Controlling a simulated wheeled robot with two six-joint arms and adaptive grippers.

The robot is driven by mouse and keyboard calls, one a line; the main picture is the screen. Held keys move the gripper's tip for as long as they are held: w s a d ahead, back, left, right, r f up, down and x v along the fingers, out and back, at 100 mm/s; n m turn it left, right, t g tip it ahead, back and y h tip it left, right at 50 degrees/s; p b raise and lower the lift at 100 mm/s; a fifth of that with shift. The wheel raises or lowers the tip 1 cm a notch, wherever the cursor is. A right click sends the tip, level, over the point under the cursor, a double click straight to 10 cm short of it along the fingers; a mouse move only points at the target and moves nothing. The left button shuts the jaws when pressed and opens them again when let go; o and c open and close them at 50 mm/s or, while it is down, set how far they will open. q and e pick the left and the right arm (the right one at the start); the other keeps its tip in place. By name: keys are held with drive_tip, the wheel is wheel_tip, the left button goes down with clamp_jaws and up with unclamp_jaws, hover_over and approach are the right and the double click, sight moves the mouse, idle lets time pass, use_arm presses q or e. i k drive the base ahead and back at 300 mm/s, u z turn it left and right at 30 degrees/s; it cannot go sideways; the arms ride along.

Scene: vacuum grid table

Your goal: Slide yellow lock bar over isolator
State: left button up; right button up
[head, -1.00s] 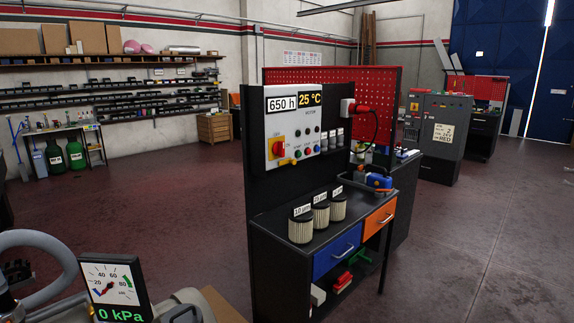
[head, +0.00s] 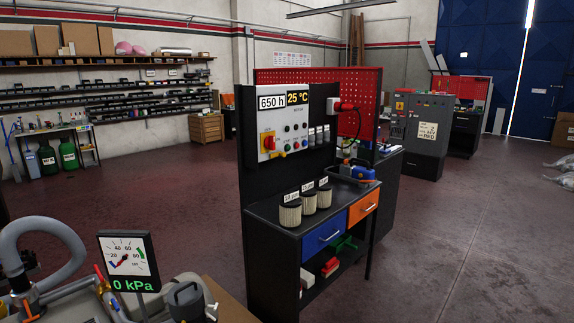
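The isolator is a red rotary switch (head: 268,143) on a yellow plate at the lower left of the white control panel (head: 299,118), on the bench's upright board. The yellow lock bar cannot be told apart from the yellow plate at this size. Neither of my grippers is in the head view.
The bench (head: 263,213) holds several filter cartridges (head: 309,202), a blue tool (head: 357,170), a blue drawer (head: 324,233) and an orange drawer (head: 363,208). A 0 kPa gauge (head: 128,262) and grey hose (head: 72,244) stand at the front left. Open floor (head: 465,230) lies to the right.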

sight(283, 155)
drive_tip(key=z, duration=0.85)
drive_tip(key=i, duration=1.65)
drive_tip(key=u, duration=0.55)
drive_tip(key=i, duration=0.75)
drive_tip(key=u, duration=0.8)
